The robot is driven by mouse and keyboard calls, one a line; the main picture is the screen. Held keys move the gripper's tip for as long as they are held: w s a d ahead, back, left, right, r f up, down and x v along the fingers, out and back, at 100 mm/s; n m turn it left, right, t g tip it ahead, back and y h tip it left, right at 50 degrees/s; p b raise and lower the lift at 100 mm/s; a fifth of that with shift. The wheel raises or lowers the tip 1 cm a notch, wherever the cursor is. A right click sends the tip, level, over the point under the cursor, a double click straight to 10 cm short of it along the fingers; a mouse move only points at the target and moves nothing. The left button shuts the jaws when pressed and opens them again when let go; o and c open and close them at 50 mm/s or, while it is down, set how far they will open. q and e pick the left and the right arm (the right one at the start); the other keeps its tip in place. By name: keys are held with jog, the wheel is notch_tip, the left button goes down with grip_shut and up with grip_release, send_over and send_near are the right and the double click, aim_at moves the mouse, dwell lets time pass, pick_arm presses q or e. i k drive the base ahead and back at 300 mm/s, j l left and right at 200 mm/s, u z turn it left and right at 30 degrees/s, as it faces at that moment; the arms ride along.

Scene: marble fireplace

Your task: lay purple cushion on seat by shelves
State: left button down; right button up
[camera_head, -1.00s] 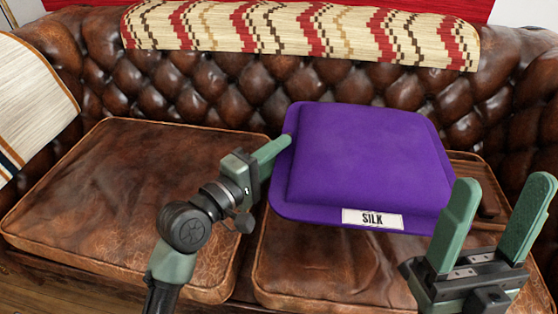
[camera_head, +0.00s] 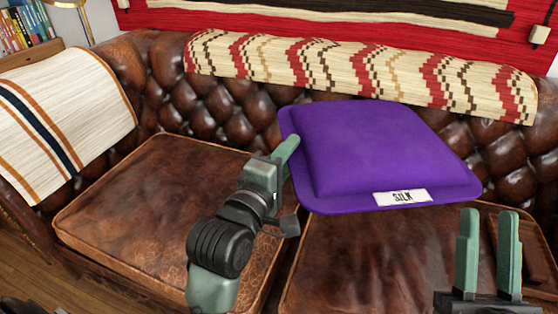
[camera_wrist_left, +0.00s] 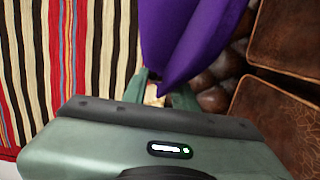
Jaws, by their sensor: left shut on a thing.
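The purple cushion (camera_head: 375,150), with a white label reading SILK, is held above the right seat of a brown leather sofa. My left gripper (camera_head: 287,150) is shut on its left edge; the cushion also shows between the fingers in the left wrist view (camera_wrist_left: 185,45). The left seat (camera_head: 165,205) is bare and lies nearest the bookshelf (camera_head: 25,28) at the top left. The right seat (camera_head: 370,265) is partly hidden under the cushion. My right gripper (camera_head: 487,250) is open and empty at the lower right.
A striped cream cloth (camera_head: 65,125) covers the left armrest. A zigzag-patterned throw (camera_head: 370,75) lies along the sofa's backrest. A brown flat object (camera_head: 515,250) lies on the right seat. A red striped hanging (camera_head: 350,22) is behind the sofa.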

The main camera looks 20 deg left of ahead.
aim_at(183, 195)
jog(key=j+u, duration=0.1)
jog(key=u, duration=0.75)
jog(key=j+u, duration=0.15)
jog(key=u, duration=0.25)
jog(key=i+j, duration=0.1)
jog(key=j, duration=0.15)
jog(key=j+u, duration=0.1)
jog(key=j, duration=0.15)
jog(key=i, duration=0.05)
